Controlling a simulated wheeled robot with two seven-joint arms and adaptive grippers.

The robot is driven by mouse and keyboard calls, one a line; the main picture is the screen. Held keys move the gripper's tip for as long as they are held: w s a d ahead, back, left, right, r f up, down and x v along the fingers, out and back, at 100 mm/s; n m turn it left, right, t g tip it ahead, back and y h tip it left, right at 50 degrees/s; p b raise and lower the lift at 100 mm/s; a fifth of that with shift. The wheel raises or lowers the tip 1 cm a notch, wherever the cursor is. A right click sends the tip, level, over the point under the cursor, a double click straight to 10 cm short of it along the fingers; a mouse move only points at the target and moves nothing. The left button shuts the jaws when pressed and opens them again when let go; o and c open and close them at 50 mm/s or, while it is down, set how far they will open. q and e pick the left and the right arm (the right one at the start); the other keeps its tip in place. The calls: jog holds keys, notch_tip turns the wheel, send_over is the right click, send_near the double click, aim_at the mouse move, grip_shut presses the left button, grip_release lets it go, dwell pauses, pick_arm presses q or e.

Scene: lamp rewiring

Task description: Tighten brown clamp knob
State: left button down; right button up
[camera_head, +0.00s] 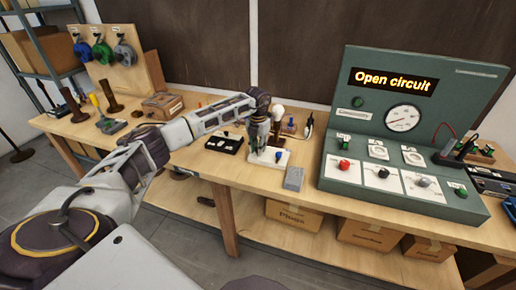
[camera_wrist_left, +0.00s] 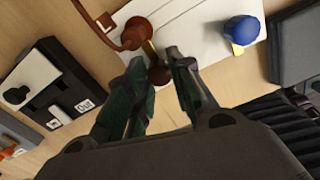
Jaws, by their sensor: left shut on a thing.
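My left gripper (camera_head: 258,143) reaches down over a white base board (camera_head: 283,161) on the bench. A blue knob (camera_wrist_left: 240,30) sits on the board to the right, clear of the gripper. My right gripper is not in view.
A green test panel (camera_head: 400,130) reading "Open circuit" stands to the right. A light bulb (camera_head: 277,112) stands behind. Bare bench lies in front.

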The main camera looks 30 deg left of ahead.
pick_arm(q)
jog(key=shift+r, duration=0.1)
jog(key=c, duration=1.3)
grip_release()
jog(key=shift+o, duration=0.2)
notch_tip(320, 180, up, 12)
